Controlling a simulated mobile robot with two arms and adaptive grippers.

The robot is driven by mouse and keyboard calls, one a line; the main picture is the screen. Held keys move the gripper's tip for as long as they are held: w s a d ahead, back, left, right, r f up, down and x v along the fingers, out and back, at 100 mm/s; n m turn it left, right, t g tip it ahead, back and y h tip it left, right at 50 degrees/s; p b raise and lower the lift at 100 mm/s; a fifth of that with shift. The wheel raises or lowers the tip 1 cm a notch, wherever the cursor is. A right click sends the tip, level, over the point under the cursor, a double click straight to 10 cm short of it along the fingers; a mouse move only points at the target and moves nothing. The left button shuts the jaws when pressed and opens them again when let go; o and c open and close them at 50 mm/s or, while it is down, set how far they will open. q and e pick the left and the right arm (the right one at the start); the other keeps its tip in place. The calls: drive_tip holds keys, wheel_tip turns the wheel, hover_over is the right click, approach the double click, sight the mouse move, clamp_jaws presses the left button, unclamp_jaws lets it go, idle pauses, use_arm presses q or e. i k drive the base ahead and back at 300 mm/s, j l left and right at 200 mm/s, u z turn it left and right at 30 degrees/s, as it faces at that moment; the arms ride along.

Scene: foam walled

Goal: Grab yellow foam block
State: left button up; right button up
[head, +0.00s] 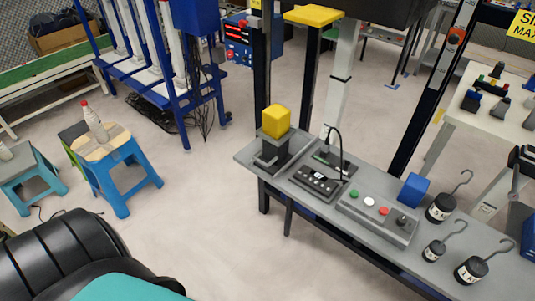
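The yellow foam block (276,121) sits on top of a dark grey stand (272,153). The stand is at the left end of a long grey bench (254,168), near the middle of the head view. The block's top and near sides show and nothing covers it. Neither of my grippers is in the head view.
On the bench, right of the stand, are a black device with a cable (318,183), a button panel (378,215), a blue block (413,190) and black hooked weights (440,208). Dark posts (308,75) rise behind the bench. Blue stools (118,172) stand left; floor between is clear.

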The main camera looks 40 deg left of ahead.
sight(276, 117)
drive_tip(key=i+j+z, duration=0.15)
drive_tip(key=j, duration=0.5)
drive_tip(key=j+z, duration=0.15)
drive_tip(key=j, duration=0.45)
